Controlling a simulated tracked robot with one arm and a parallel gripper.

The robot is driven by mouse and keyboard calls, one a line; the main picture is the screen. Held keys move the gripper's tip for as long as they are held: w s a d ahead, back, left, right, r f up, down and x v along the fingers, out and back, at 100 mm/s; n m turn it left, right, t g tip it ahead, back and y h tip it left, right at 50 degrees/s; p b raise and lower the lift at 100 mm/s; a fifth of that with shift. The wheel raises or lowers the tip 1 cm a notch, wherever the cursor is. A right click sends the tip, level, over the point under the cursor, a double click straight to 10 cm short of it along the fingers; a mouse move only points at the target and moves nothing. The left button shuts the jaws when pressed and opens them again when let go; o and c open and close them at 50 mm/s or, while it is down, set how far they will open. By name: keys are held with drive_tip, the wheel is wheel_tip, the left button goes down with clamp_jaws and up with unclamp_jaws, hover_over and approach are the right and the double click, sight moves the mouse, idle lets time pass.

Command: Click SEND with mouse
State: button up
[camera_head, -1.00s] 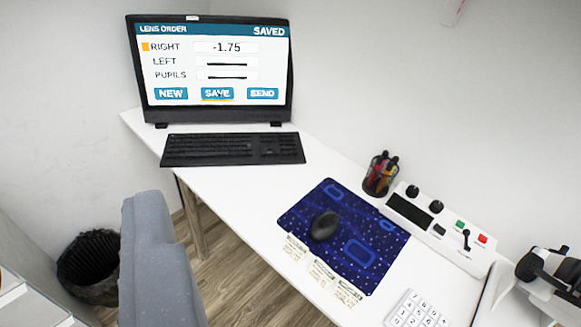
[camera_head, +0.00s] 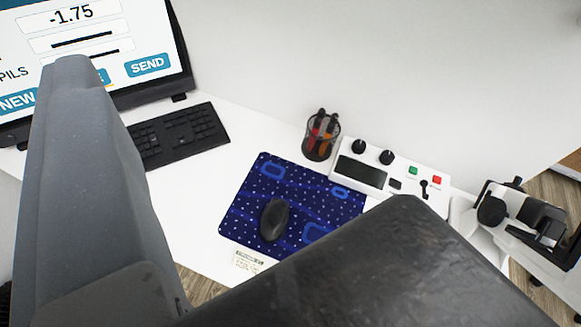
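The black mouse (camera_head: 275,219) rests on the dark blue patterned mouse pad (camera_head: 236,213) on the white desk. The monitor (camera_head: 182,62) at the upper left is partly cut off; its screen shows -1.75 in a field and the blue SEND button (camera_head: 148,65). The NEW button (camera_head: 18,102) shows at the left, and the button between them is mostly hidden. My gripper (camera_head: 242,135) is open, its grey finger at left and dark finger at lower right spread wide apart. The mouse shows between them, with nothing held. The dark finger covers the pad's lower right.
A black keyboard (camera_head: 178,133) lies before the monitor, partly hidden by the grey finger. A pen cup (camera_head: 321,136) and a white control box (camera_head: 362,172) with knobs stand behind the pad. An eye-test device (camera_head: 520,215) stands at right. A paper label (camera_head: 249,262) lies by the pad.

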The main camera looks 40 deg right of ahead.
drive_tip(key=o, duration=0.5)
drive_tip(key=shift+w, duration=0.1)
drive_tip(key=o, duration=0.4)
drive_tip(key=shift+w+d+f, duration=0.1)
drive_tip(key=shift+w+d, duration=0.05)
drive_tip(key=shift+w, duration=0.15)
drive_tip(key=w+d+f+m+g+h+p, duration=0.1)
drive_tip(key=w+d+f+m+g+p, duration=0.1)
drive_tip(key=w+d+f+g+p, duration=0.45)
drive_tip(key=w+d+f+m+g+p, duration=0.1)
drive_tip(key=w+d+f+m+p, duration=0.15)
drive_tip(key=w+f, duration=0.5)
drive_tip(key=s+d+f+m+g+p, duration=0.1)
drive_tip(key=d+f+g+p, duration=0.1)
drive_tip(key=f, duration=0.5)
drive_tip(key=s+d+f+m+g+p, duration=0.1)
drive_tip(key=d+f+m+g+p, duration=0.1)
drive_tip(key=f+p, duration=0.3)
drive_tip(key=s+d+f+m+g+y+p, duration=0.1)
drive_tip(key=d+f+g+p, duration=0.2)
drive_tip(key=f, duration=0.7)
drive_tip(key=shift+s+d+m+g, duration=0.25)
drive_tip(key=shift+d+m+g, duration=0.15)
drive_tip(key=shift+d, duration=0.35)
drive_tip(key=shift+f, duration=0.15)
